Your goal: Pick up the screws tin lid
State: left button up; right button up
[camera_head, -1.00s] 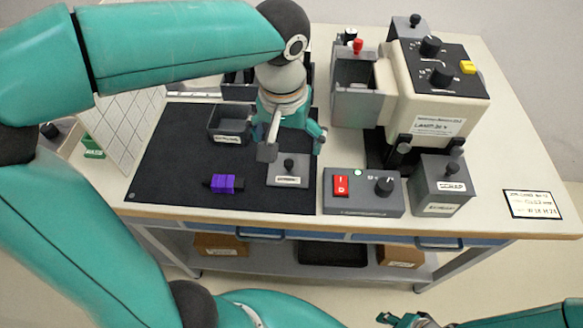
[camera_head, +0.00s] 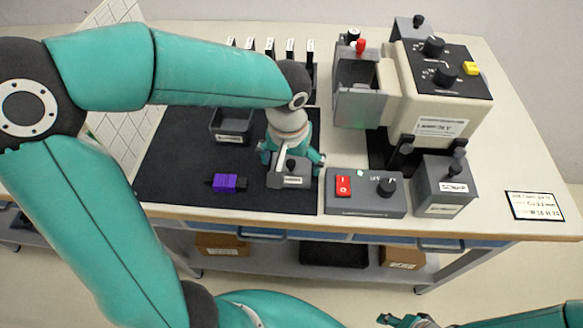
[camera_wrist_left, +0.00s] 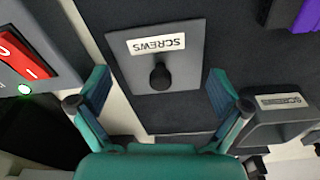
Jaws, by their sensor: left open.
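The screws tin lid (camera_head: 288,182) is a flat grey plate with a dark knob and a white label, lying on the black mat. In the left wrist view the lid (camera_wrist_left: 185,70) shows its SCREWS label upside down and its round knob in the middle. My left gripper (camera_head: 291,160) is just over the lid, open and empty. In the left wrist view its fingers (camera_wrist_left: 157,82) stand apart on either side of the knob, not closed on it. My right gripper (camera_head: 405,320) shows only partly at the bottom edge, and its jaws are unclear.
An open dark tin (camera_head: 230,125) stands behind the lid on the mat (camera_head: 172,165). A purple and black object (camera_head: 230,183) lies to the left.

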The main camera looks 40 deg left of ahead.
pick_arm(q)
jog(key=c, duration=1.2)
jog(key=shift+s+d+f, duration=0.1)
jog(key=shift+s, duration=0.05)
grip_shut()
